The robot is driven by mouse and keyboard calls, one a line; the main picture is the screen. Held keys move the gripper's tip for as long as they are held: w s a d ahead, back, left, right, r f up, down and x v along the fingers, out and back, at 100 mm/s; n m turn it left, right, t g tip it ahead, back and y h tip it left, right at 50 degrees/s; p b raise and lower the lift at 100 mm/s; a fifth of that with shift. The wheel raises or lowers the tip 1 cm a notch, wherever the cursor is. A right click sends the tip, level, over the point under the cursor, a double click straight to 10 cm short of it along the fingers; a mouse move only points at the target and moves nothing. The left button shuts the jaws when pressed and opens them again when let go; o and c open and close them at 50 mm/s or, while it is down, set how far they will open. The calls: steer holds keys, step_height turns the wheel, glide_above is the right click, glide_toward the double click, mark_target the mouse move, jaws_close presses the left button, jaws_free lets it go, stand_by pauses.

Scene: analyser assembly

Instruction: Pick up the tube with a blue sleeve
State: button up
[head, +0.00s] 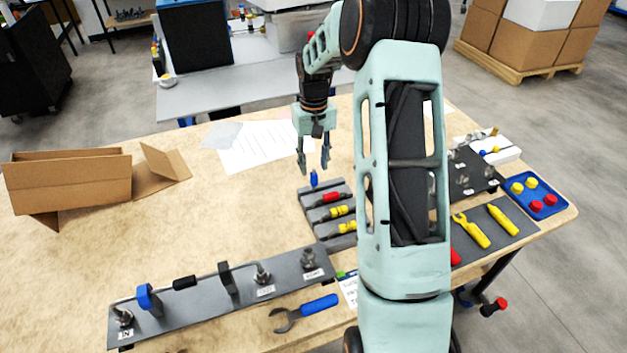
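A small blue piece (314,178), which looks like the tube's blue sleeve, shows at the far end of the grey rack (308,212). The rest of that tube is too small to make out. My gripper (313,172) points down with its fingers spread, over the far end of the rack. The blue piece shows just below and between the fingertips. I cannot tell the exact height gap. Nothing is held. A red-sleeved piece (331,198) and yellow-sleeved pieces (340,212) lie in the nearer slots of the rack.
A dark panel with fittings and a tube (215,312) lies in front, near a blue-handled wrench (318,305). An open cardboard box (70,180) stands left. A blue tray (548,207) with red and yellow caps is right. My arm hides part of the table's right side.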

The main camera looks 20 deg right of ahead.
mark_target(314, 177)
steer(key=shift+f+p, duration=0.4)
steer(key=shift+f, duration=2.3)
jaws_close()
